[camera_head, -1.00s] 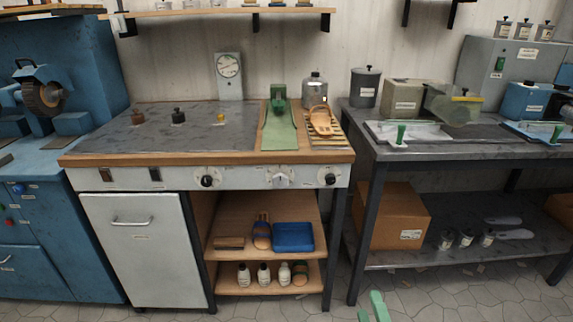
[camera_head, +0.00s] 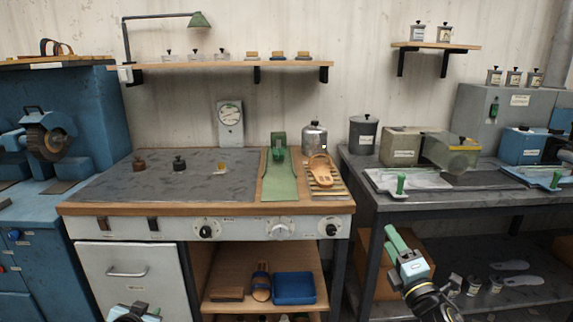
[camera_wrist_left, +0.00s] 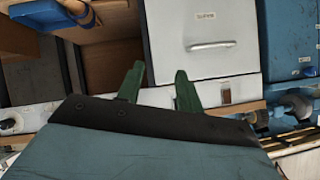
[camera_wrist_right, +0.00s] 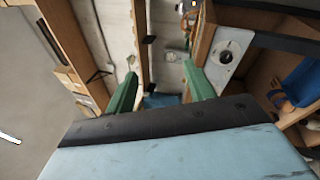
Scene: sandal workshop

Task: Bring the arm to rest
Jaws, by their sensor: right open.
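My right gripper (camera_head: 397,240) is raised in front of the gap between the two benches, at the lower right of the head view. Its green fingers are apart with nothing between them in the right wrist view (camera_wrist_right: 159,70). My left gripper (camera_wrist_left: 159,68) has its green fingers apart and empty in the left wrist view, facing the white cabinet door. In the head view only a part of my left wrist shows at the bottom edge, and its fingers cannot be made out there. Neither gripper touches anything.
The workbench (camera_head: 110,190) holds a sandal (camera_head: 320,168), a green stand (camera_head: 279,175) and a metal canister (camera_head: 314,137). A blue tray (camera_head: 294,288) lies on its lower shelf. The dark table (camera_head: 440,207) with containers stands at the right. A blue machine (camera_head: 90,130) stands at the left.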

